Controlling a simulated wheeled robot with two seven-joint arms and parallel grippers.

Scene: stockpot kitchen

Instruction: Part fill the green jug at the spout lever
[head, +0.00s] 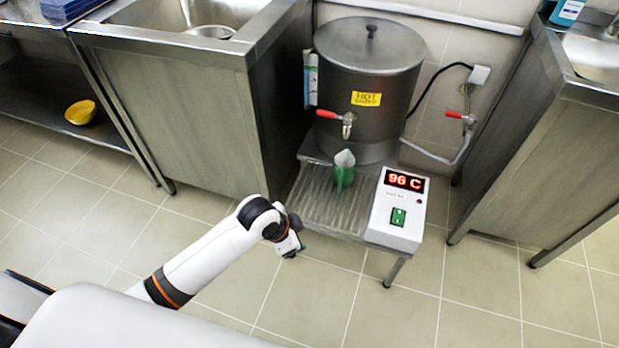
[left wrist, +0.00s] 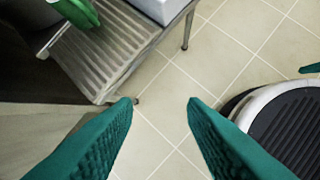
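The green jug (head: 343,175) stands upright on the ribbed drip tray (head: 312,204), below and in front of the tap of the steel boiler (head: 365,90). The spout lever (head: 327,114) is red and points left, above the jug. The jug also shows, cut off, at the top of the left wrist view (left wrist: 77,12). My left gripper (head: 292,250) is in front of the tray's near edge, apart from the jug. Its teal fingers are open and empty in the left wrist view (left wrist: 162,101). A teal sliver at that view's right edge may be my right gripper (left wrist: 310,69); its state is hidden.
A control box (head: 398,208) reading 96 C sits right of the tray. A yellow HOT label (head: 366,99) is on the boiler. Steel sink units (head: 200,100) stand left and right. A second red-handled tap (head: 460,116) is on the wall. The tiled floor in front is clear.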

